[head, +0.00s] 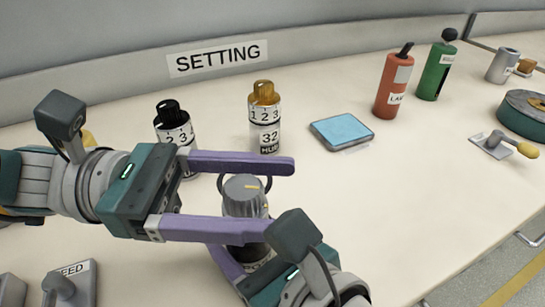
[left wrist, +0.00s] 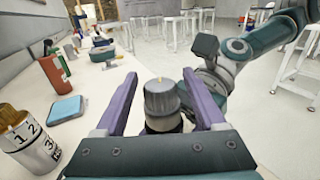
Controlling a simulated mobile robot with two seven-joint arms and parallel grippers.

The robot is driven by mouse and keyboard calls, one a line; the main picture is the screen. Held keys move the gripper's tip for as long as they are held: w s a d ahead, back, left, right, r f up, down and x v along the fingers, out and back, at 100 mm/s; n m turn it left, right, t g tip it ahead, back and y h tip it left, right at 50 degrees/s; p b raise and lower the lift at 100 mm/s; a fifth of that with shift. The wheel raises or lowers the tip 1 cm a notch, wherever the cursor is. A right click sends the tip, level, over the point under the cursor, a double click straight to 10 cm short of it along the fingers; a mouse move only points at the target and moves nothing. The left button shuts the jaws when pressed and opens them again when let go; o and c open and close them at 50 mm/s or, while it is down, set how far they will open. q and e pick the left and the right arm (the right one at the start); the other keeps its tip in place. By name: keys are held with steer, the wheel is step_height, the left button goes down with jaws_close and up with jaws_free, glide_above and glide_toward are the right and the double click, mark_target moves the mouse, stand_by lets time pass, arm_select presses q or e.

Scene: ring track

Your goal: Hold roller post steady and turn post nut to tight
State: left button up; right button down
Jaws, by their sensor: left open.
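The post nut (head: 243,195) is a grey ribbed cap with a yellow mark on top. It sits on the upright roller post (head: 258,267), whose dark lower body bears a partly hidden label. My left gripper (head: 280,198) is open, with one purple finger on each side of the nut. In the left wrist view the nut (left wrist: 162,100) stands between the fingers with a gap on both sides. My right gripper (head: 232,262) is low at the post, with one purple finger showing beside it. Its other finger is hidden, so its grip on the post is unclear.
A black-topped numbered post (head: 174,128) and a gold-topped one (head: 265,118) stand behind, below the SETTING sign (head: 218,58). A blue pad (head: 341,130), red bottle (head: 393,85) and green bottle (head: 437,70) stand further right.

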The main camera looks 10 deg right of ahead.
mark_target(224, 192)
arm_select(q)
steer(key=a, duration=0.3)
steer(key=w+a, duration=0.1)
steer(key=a, duration=0.1)
steer(key=shift+a, duration=0.35)
